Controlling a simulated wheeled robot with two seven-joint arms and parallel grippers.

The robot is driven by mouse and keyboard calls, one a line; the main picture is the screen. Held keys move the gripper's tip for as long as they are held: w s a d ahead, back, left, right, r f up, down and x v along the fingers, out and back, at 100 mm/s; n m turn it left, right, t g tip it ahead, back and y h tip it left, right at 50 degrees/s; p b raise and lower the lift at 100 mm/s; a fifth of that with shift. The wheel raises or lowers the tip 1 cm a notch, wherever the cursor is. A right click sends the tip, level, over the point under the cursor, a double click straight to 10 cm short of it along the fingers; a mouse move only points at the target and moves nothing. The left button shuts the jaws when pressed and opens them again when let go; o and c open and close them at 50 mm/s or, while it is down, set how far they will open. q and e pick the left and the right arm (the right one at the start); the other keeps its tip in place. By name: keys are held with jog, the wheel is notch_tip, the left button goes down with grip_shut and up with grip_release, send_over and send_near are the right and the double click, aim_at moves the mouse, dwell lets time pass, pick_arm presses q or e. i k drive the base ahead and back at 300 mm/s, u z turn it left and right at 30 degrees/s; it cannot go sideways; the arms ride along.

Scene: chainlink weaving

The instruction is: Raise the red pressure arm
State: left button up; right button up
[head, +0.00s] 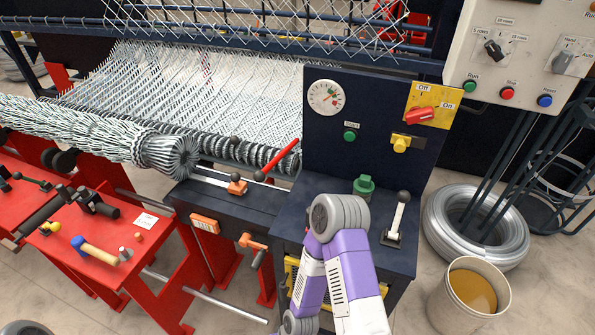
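The red pressure arm (279,159) is a slim red bar on the machine, left of the dark blue control panel (375,95). It slants from a black ball knob (259,176) at its lower left up to its upper right end, near the wire coils. Nothing of mine touches it. A purple and white arm of mine comes in at the bottom, its grey joint in front of the machine's right cabinet. Neither of my grippers shows.
An orange-based lever (237,187) stands just left of the pressure arm. A green knob (364,186) and a white lever (398,218) are on the cabinet top. A red tool table (85,245) is at left; a bucket (470,295) and wire coil (476,228) are at right.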

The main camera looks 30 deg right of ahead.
aim_at(258, 176)
jog(key=z, duration=3.25)
jog(key=k, duration=0.5)
jog(key=u, duration=2.2)
